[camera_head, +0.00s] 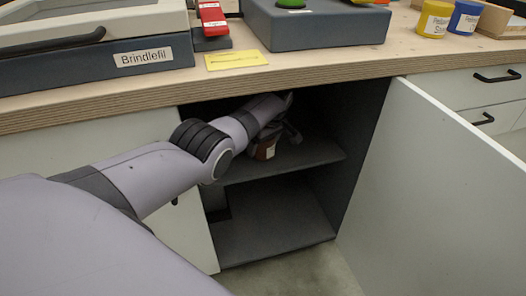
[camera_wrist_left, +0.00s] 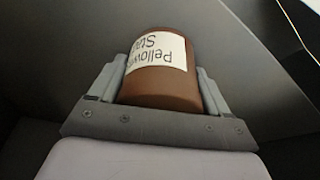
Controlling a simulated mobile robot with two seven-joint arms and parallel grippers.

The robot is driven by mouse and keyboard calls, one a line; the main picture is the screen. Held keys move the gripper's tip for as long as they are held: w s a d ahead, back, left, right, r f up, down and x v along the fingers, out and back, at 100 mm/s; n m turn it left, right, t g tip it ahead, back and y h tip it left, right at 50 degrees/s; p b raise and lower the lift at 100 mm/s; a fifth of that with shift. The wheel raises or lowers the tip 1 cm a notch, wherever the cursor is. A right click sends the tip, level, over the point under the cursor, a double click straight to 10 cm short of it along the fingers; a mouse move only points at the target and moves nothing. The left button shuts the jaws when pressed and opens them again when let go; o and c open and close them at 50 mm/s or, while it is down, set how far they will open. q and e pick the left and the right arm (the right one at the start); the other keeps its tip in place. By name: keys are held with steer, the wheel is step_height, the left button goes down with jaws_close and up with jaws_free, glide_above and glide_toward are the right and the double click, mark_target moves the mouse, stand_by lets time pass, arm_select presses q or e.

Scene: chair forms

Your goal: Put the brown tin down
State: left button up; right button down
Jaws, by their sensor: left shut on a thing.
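The brown tin (camera_wrist_left: 160,82) has a white label, partly readable as "Pellow... Sto...". In the left wrist view it sits between the two fingers of my left gripper (camera_wrist_left: 158,88), which is shut on it. In the head view my left arm reaches into the open cupboard (camera_head: 340,180). There the tin (camera_head: 266,150) shows small and dim at the upper shelf (camera_head: 320,152), partly covered by my gripper (camera_head: 278,140). I cannot tell whether its base touches the shelf. My right gripper is not in view.
The cupboard door (camera_head: 435,180) stands open to the right. The wooden counter edge (camera_head: 300,80) runs just above my arm. The lower shelf (camera_head: 275,220) looks mostly clear. A yellow tin (camera_head: 435,20) and a blue tin (camera_head: 465,18) stand on the counter.

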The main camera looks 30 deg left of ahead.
arm_select(q)
steer(key=shift+f, duration=0.5)
steer(key=shift+r, duration=0.1)
steer(key=o, duration=1.1)
